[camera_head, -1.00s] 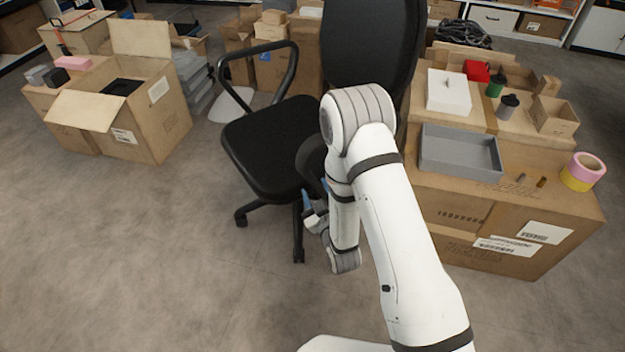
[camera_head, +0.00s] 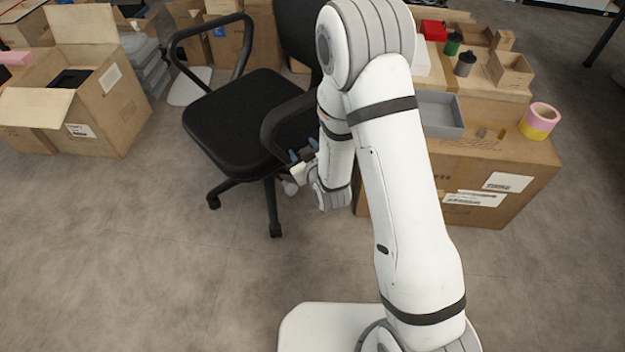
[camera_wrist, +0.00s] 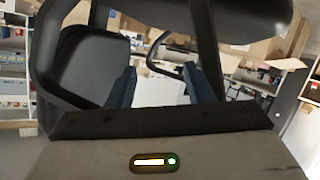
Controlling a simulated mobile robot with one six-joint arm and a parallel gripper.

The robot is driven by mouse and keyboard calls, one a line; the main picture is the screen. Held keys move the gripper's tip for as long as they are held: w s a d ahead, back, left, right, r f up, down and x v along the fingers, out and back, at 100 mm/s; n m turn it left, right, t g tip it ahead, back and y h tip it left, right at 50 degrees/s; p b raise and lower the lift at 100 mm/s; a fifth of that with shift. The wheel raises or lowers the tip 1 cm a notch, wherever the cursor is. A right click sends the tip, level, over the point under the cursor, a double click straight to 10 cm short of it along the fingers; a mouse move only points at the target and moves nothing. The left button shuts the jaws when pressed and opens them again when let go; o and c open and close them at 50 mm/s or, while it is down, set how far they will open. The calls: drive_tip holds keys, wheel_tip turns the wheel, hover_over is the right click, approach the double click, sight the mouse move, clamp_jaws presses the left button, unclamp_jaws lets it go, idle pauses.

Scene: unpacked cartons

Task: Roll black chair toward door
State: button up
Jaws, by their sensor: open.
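The black chair (camera_head: 237,128) stands on casters in the middle of the head view, its seat turned to the left and its backrest partly hidden by my arm. My gripper (camera_head: 302,152) is beside the chair's near armrest, low by the seat's right edge. In the wrist view, the two blue fingers of my gripper (camera_wrist: 166,90) are spread apart with nothing clearly between them. The armrest loop of the chair (camera_wrist: 42,60) shows just beyond the fingers; I cannot tell whether they touch it. No door is clearly visible.
An open carton (camera_head: 105,110) stands on the left. A large carton (camera_head: 470,180) bearing a grey tray (camera_head: 441,113) and a roll of tape (camera_head: 540,121) stands right of the chair. More boxes crowd behind. The floor in front (camera_head: 120,260) is clear.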

drive_tip(key=s+d+r+m+g+h, duration=0.45)
drive_tip(key=s+d+r+g, duration=0.2)
drive_tip(key=d+r, duration=0.5)
drive_tip(key=s+d+r+m+g, duration=0.2)
drive_tip(key=s+d+r, duration=0.1)
drive_tip(key=s, duration=0.6)
drive_tip(key=s+d+r+m+g, duration=0.1)
drive_tip(key=s+d+r+g, duration=0.2)
drive_tip(key=s, duration=0.7)
drive_tip(key=shift+d+m+h, duration=0.35)
drive_tip(key=shift+d+h, duration=0.1)
drive_tip(key=shift+d, duration=0.55)
drive_tip(key=shift+g, duration=0.25)
drive_tip(key=shift+c, duration=0.4)
drive_tip(key=shift+c, duration=0.8)
